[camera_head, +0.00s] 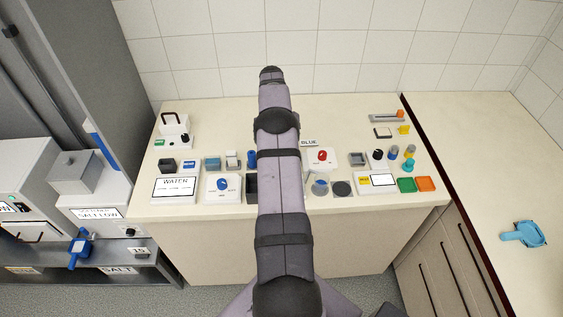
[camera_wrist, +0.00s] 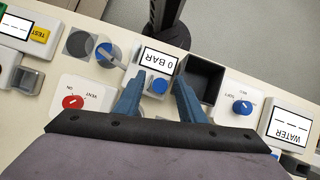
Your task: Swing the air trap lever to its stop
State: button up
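No label reading air trap shows. A round blue fitting with a grey lever arm (camera_wrist: 110,54) lies in the wrist view, left of my gripper (camera_wrist: 157,82); I cannot tell for certain that it is the air trap lever. The same fitting appears in the head view (camera_head: 320,187), just right of my arm. My gripper is open, its two blue fingers apart. A blue round button (camera_wrist: 158,86) below the 0 BAR display shows between the fingers; touching cannot be told. In the head view my arm hides the gripper.
A red knob (camera_wrist: 72,102) is left of the fingers, and a blue knob (camera_wrist: 242,107) and WATER display (camera_wrist: 288,124) are right. A black open bin (camera_wrist: 200,78) lies close to the right finger. A dark disc (camera_wrist: 79,43) sits beside the lever fitting.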

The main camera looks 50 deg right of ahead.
notch_tip(320, 180, up, 10)
jog(key=shift+f+b, duration=0.25)
jog(key=shift+b, duration=1)
jog(key=shift+c, duration=0.2)
